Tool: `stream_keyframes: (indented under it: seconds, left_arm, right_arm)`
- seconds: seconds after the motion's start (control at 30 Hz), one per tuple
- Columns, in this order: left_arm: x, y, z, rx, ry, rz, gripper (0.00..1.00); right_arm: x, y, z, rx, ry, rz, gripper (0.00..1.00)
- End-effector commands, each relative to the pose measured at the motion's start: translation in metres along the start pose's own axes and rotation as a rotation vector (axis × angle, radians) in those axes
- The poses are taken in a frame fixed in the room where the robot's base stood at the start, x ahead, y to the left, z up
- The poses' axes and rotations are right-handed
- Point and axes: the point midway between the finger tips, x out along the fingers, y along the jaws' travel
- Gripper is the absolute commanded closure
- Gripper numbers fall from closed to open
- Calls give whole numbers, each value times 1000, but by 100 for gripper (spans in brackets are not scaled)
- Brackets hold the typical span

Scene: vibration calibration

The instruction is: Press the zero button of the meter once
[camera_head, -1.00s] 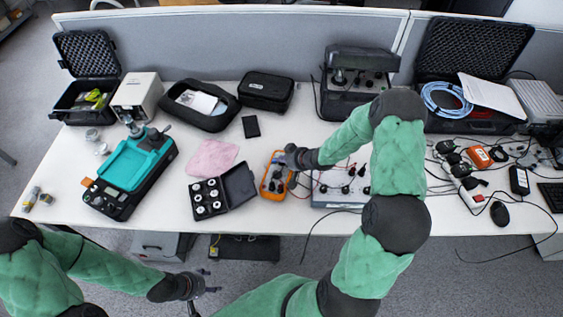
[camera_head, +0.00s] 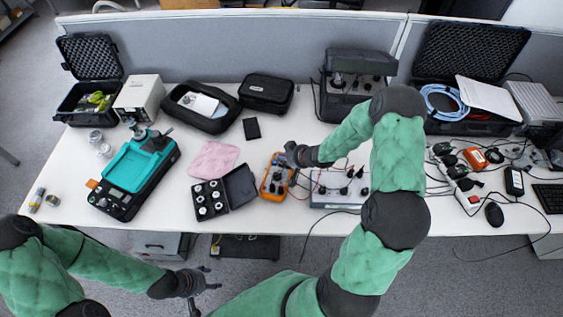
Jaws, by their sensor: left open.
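An orange handheld meter (camera_head: 269,187) lies on the white table near its front edge, left of the picture's middle. My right gripper (camera_head: 289,158) is over the meter's upper right end and hides part of it. Its fingers are small and dark, so I cannot tell whether they are open or shut, or whether they touch the meter. The zero button is too small to make out. My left gripper (camera_head: 208,281) is open and empty, low in front of the table.
An open black case of weights (camera_head: 238,185) stands just left of the meter, with a pink cloth (camera_head: 213,159) behind it. A grey terminal box (camera_head: 335,190) with leads is to the right. A teal device (camera_head: 133,170) stands further left.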

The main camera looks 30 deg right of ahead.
Motion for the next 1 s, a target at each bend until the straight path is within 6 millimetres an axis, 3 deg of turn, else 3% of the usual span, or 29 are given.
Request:
stream_keyframes:
  seconds: [0.4,1.0]
  left_arm:
    - [-34,12,1,0,0,0,41]
    - [-33,12,1,0,0,0,41]
  right_arm:
    - [-26,-10,-24,0,0,0,100]
    - [-25,-10,-23,0,0,0,100]
